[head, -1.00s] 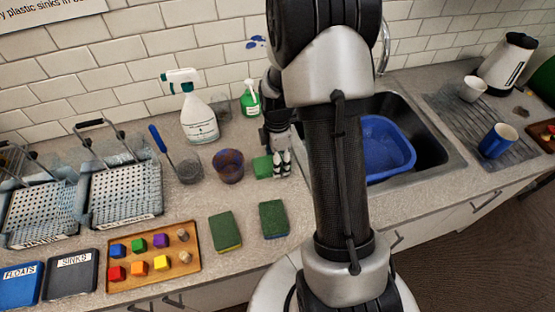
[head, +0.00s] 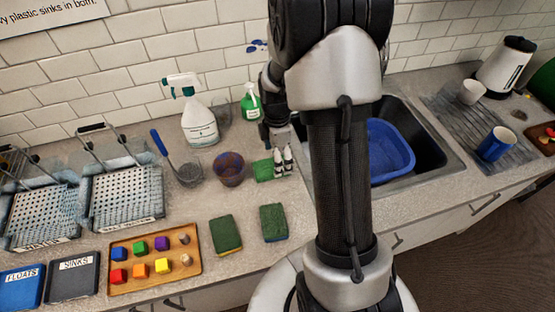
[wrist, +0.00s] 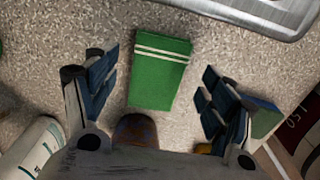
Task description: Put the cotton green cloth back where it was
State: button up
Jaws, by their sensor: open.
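The green cloth (head: 264,171) lies flat on the counter, left of the sink and right of a stained cup. The wrist view shows the cloth (wrist: 158,85) as a folded rectangle with two white stripes near its far end. My gripper (head: 283,160) is over the cloth's right side in the head view and partly covers it. In the wrist view my gripper (wrist: 160,62) is open, with one finger on each side of the cloth and bare counter showing between. The fingers hold nothing.
A spray bottle (head: 199,120) and green soap bottle (head: 251,103) are behind. Two green sponges (head: 225,233) (head: 273,222) lie in front. The sink with a blue basin (head: 391,151) is right.

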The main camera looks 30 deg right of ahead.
notch_tip(320, 180, up, 9)
jog(key=p, duration=0.2)
notch_tip(320, 180, up, 7)
jog(key=m+t, duration=0.1)
jog(key=m, duration=0.2)
send_over(270, 176)
jog(key=s+a+r+m+t, duration=0.2)
jog(key=s+a+r+m, duration=0.3)
jog(key=s, duration=0.3)
jog(key=s+a+r+m+t, duration=0.1)
jog(key=s+a+r+m, duration=0.4)
jog(key=s, duration=0.4)
jog(key=shift+a+m+t, duration=0.2)
jog(key=shift+m+t, duration=0.2)
jog(key=shift+m, duration=0.5)
